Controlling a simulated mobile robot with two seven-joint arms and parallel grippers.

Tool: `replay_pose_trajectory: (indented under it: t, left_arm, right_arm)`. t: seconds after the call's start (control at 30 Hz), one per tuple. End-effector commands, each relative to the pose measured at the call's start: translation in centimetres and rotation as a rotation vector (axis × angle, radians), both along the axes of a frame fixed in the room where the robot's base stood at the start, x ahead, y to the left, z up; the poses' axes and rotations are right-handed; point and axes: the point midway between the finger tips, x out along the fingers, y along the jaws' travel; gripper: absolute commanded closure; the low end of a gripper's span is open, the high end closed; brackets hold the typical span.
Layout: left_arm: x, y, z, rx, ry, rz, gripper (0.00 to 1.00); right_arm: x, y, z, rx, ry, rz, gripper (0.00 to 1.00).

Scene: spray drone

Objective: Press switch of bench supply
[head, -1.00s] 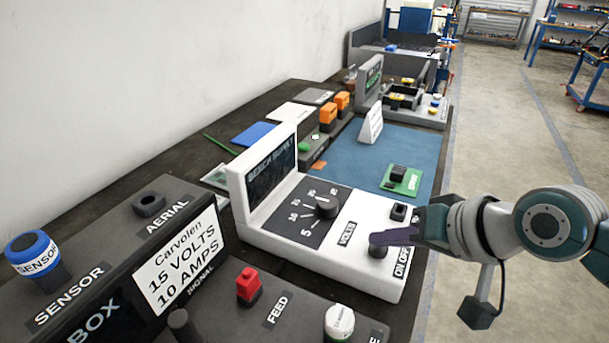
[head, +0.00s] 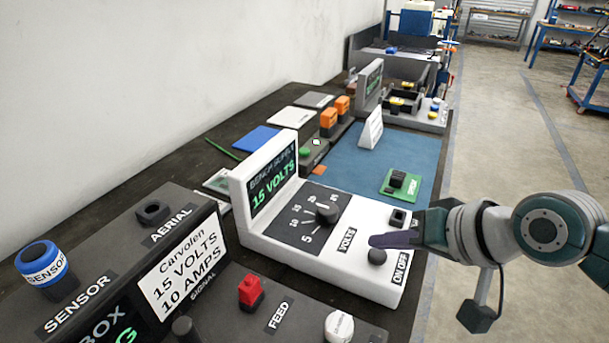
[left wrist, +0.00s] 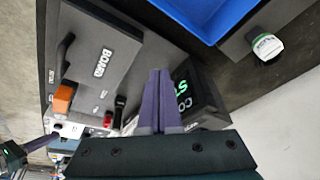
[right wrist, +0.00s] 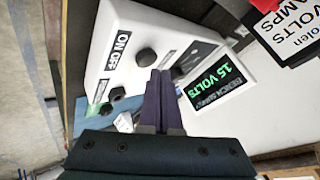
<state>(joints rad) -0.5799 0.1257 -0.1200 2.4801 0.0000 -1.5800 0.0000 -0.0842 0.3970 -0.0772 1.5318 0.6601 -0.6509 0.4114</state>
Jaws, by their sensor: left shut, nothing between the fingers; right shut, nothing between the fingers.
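The white bench supply (head: 262,228) stands on the dark bench, and its screen (head: 272,186) reads "15 VOLTS" in green. Its dial (head: 327,213) is on the sloped top. The round black switch (head: 377,257) sits beside the ON/OFF label (head: 401,267); it also shows in the right wrist view (right wrist: 146,57). My right gripper (head: 375,240) is shut and empty, its purple tips close to the switch; I cannot tell whether they touch it. My left gripper (left wrist: 160,98) is shut and empty, seen only in the left wrist view, near a box labelled BOARD (left wrist: 118,58).
A dark box with a card (head: 182,262), a red block (head: 250,291) and a white round cap (head: 339,326) stands in front. A blue mat (head: 350,165) with a green board (head: 400,184) lies behind the supply. Open floor is at right.

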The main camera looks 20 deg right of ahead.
Motion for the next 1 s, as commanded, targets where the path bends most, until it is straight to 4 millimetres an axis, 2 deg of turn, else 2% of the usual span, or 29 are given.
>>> replay_pose_trajectory:
  t: [0.17, 0.7, 1.0]
  left_arm:
    - [0.0, 0.0, 0.7, 0.000, 0.000, 0.000, 1.00]
    - [0.0, -0.2, 6.6, -0.008, 0.000, 0.006, 1.00]
    - [0.0, -0.3, 6.7, -0.011, 0.001, 0.007, 1.00]
  right_arm:
    - [0.0, 0.0, 0.7, 0.000, 0.000, 0.000, 1.00]
    - [0.0, 0.0, 6.0, 0.000, 0.000, 0.000, 1.00]
    - [0.0, 0.0, 6.0, 0.000, 0.000, 0.000, 1.00]
